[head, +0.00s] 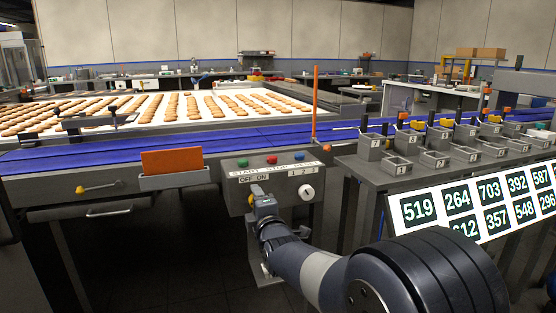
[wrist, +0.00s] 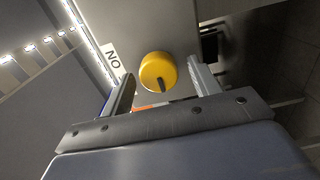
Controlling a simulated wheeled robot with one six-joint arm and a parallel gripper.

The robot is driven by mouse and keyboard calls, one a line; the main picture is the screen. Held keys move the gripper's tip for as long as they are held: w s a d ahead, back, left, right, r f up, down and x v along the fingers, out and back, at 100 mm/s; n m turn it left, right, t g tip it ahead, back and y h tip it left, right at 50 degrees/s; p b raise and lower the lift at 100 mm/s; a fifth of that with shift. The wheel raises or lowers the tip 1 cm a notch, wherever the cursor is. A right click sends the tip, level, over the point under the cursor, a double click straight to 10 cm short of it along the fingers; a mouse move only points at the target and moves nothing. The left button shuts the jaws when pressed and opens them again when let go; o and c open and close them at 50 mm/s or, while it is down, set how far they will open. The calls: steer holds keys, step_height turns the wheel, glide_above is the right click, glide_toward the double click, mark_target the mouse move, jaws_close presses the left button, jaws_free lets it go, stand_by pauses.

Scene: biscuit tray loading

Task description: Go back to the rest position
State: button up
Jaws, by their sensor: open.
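My gripper (head: 262,196) is in front of the grey control box (head: 235,170), low in the middle of the head view. In the wrist view its two fingers (wrist: 160,72) stand apart, with a yellow round knob (wrist: 157,68) with a dark pointer showing between them. Gaps show on both sides of the knob. The label beside it reads ON, upside down in this view. In the head view my gripper mostly hides this knob below the OFF ON label. My arm reaches in from the lower right.
Behind runs a blue belt (head: 110,151) before rows of biscuits (head: 192,107). An orange card (head: 172,162) stands at left. Small numbered bins (head: 436,160) and a number panel (head: 480,203) are at right.

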steer(key=shift+s, duration=0.1)
steer(key=p+v, duration=0.2)
steer(key=v, duration=0.9)
steer(key=w+a+m+p, duration=0.3)
steer(key=w+m+p, duration=0.7)
steer(key=m, duration=0.8)
steer(key=shift+w+r+p, duration=0.25)
steer(key=shift+w+p, duration=0.1)
steer(key=shift+p, duration=0.15)
steer(key=shift+a, duration=0.1)
stand_by(0.3)
steer(key=shift+s, duration=0.1)
